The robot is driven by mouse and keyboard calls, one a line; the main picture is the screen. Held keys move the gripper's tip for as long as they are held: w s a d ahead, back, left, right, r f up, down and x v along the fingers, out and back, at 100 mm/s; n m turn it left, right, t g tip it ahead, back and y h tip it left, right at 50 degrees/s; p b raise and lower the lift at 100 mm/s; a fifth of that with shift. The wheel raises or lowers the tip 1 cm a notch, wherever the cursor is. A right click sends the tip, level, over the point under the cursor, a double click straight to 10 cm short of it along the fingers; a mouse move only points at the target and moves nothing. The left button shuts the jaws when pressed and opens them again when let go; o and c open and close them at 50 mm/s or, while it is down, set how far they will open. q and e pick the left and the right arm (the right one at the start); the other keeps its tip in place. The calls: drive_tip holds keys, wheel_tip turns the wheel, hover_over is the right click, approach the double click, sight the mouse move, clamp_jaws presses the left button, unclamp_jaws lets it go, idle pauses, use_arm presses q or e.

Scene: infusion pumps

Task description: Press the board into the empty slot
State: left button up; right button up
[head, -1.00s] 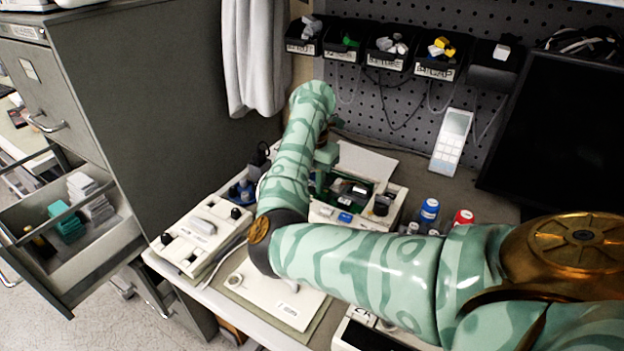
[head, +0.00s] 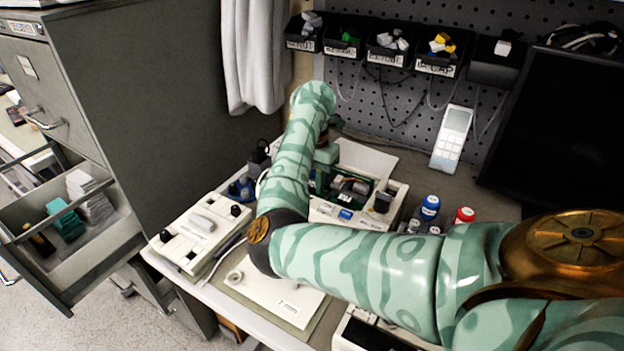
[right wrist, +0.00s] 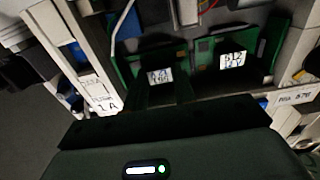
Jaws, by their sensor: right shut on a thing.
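My right gripper (head: 318,186) reaches down into the open pump housing (head: 398,192) at the middle of the bench. In the right wrist view its dark fingers (right wrist: 162,92) are shut on a green board (right wrist: 143,70) with a white printed label. The held board is upright inside the housing. The fingers and the dark gripper body hide its lower part, and I cannot tell how deep it sits in the slot. A second green board (right wrist: 204,72) with a white label stands beside it on the right. My left gripper is not in view.
A white pump unit (head: 200,232) with black knobs lies at the left of the bench. A white panel (head: 272,290) lies in front. Blue-capped (head: 429,208) and red-capped (head: 464,215) bottles stand to the right. An open drawer (head: 100,240) juts out at far left.

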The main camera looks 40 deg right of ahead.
drive_tip(key=shift+f, duration=0.3)
drive_tip(key=o, duration=1.1)
wheel_tip(320, 180, up, 7)
drive_tip(key=p, duration=0.5)
drive_tip(key=shift+r+p, duration=0.2)
drive_tip(key=shift+p, duration=0.1)
drive_tip(key=shift+f, duration=0.15)
